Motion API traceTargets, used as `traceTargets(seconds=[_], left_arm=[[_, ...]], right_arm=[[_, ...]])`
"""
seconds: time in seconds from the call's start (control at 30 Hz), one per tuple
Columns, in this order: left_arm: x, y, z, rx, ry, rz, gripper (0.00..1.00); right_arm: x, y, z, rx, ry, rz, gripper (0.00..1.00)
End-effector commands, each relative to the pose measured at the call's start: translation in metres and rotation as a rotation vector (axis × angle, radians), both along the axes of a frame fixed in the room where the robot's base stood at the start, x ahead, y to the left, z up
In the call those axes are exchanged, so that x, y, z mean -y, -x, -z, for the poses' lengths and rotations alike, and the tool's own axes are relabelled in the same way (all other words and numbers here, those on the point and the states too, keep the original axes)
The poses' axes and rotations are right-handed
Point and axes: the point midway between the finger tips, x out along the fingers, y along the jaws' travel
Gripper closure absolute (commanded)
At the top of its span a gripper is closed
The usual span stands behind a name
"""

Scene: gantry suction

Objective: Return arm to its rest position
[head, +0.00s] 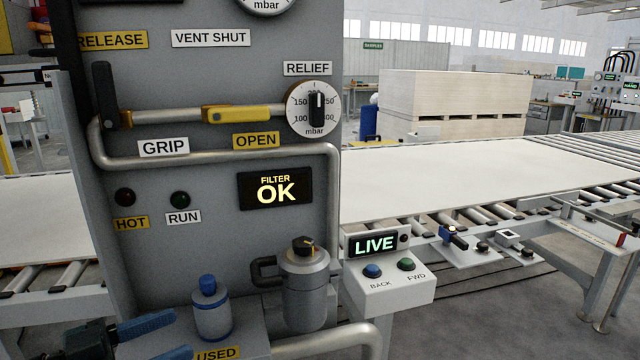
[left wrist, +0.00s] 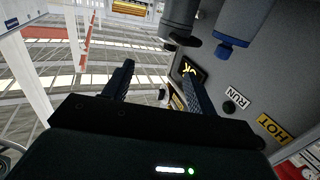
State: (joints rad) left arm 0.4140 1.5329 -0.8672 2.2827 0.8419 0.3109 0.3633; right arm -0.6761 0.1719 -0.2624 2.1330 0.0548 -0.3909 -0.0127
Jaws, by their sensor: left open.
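My left gripper (head: 181,333) shows at the lower left of the head view, in front of the grey panel (head: 225,225). Its two blue fingers are apart, with nothing between them. My right gripper is in neither view.
A blue-capped bottle (head: 212,310) and a grey filter canister (head: 304,285) stand close to the right of my left gripper. A bent pipe (head: 230,161) and yellow-handled valve (head: 238,114) stick out above. A control box (head: 390,285) and roller conveyor (head: 470,172) lie to the right.

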Motion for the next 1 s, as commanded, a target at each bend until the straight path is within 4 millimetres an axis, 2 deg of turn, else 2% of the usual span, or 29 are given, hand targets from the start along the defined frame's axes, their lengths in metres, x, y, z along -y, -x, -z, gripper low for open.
traceTargets(seconds=[0.3, 0.4, 0.5, 0.67, 0.8, 0.9, 1.0], left_arm=[[0.065, 0.005, 0.067, -0.018, 0.001, -0.009, 0.43], [0.080, 0.008, 0.094, -0.041, -0.009, -0.078, 0.43], [0.087, 0.013, 0.124, -0.089, -0.031, -0.177, 0.43], [0.083, 0.033, 0.182, -0.228, -0.107, -0.366, 0.43], [0.070, 0.064, 0.230, -0.375, -0.196, -0.504, 0.43], [0.063, 0.085, 0.254, -0.455, -0.248, -0.564, 0.43], [0.059, 0.097, 0.267, -0.500, -0.280, -0.594, 0.43]], right_arm=[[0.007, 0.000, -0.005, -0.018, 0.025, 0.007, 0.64], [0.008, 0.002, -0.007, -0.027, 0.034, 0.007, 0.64], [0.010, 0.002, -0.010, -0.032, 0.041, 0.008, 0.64], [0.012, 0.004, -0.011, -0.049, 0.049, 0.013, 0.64], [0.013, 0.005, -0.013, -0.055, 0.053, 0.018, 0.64], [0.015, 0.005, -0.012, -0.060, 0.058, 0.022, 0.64], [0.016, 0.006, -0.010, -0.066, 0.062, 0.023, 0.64]])
